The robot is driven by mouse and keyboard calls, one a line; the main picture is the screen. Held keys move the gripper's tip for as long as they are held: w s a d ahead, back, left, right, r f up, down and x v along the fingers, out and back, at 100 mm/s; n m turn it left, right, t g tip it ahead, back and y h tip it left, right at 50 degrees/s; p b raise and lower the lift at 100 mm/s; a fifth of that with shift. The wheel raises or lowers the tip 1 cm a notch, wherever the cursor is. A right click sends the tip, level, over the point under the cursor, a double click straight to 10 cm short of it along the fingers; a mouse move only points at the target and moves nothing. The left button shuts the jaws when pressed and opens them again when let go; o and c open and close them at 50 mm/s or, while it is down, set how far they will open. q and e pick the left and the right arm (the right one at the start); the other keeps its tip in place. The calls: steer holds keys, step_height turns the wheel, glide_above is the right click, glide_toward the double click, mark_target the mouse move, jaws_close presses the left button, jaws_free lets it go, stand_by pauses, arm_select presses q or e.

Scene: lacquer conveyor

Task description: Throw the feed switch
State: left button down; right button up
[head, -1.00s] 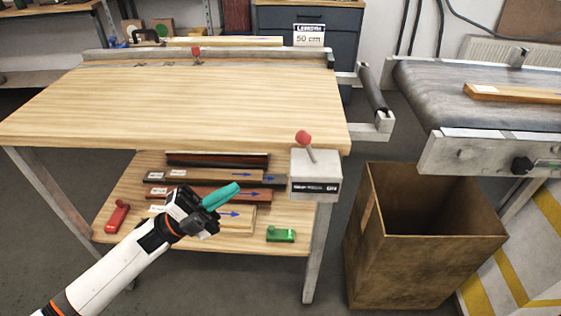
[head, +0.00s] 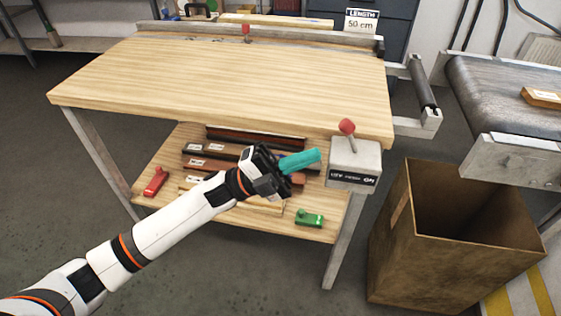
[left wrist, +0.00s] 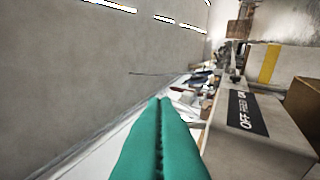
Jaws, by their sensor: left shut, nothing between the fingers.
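The feed switch is a grey box (head: 355,163) with a red-knobbed lever (head: 347,128), fixed at the front right corner of the wooden table. In the head view the lever leans up and to the left. The box's dark label (left wrist: 247,111) reads OFF FEED ON in the left wrist view. My left gripper (head: 318,156) has teal fingers pressed together with nothing between them. It is just left of the box, with a small gap in the picture. The fingers (left wrist: 160,140) also fill the lower middle of the wrist view. My right gripper is not in view.
The wooden table (head: 230,80) is bare on top. Its lower shelf (head: 160,200) holds several boards, a red tool (head: 155,182) and a green tool (head: 309,217). An open brown bin (head: 450,240) stands right of the table, below a conveyor (head: 510,90).

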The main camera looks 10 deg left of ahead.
mark_target(352, 137)
arm_select(q)
steer(key=shift+w+d+r, duration=0.5)
steer(key=shift+w+d, duration=0.3)
steer(key=shift+w, duration=0.1)
steer(key=shift+w+d+r, duration=0.45)
steer(key=shift+w+d, duration=0.35)
steer(key=shift+w, duration=0.1)
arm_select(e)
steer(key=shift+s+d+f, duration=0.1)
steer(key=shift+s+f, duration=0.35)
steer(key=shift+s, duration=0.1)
arm_select(q)
steer(key=shift+r, duration=0.1)
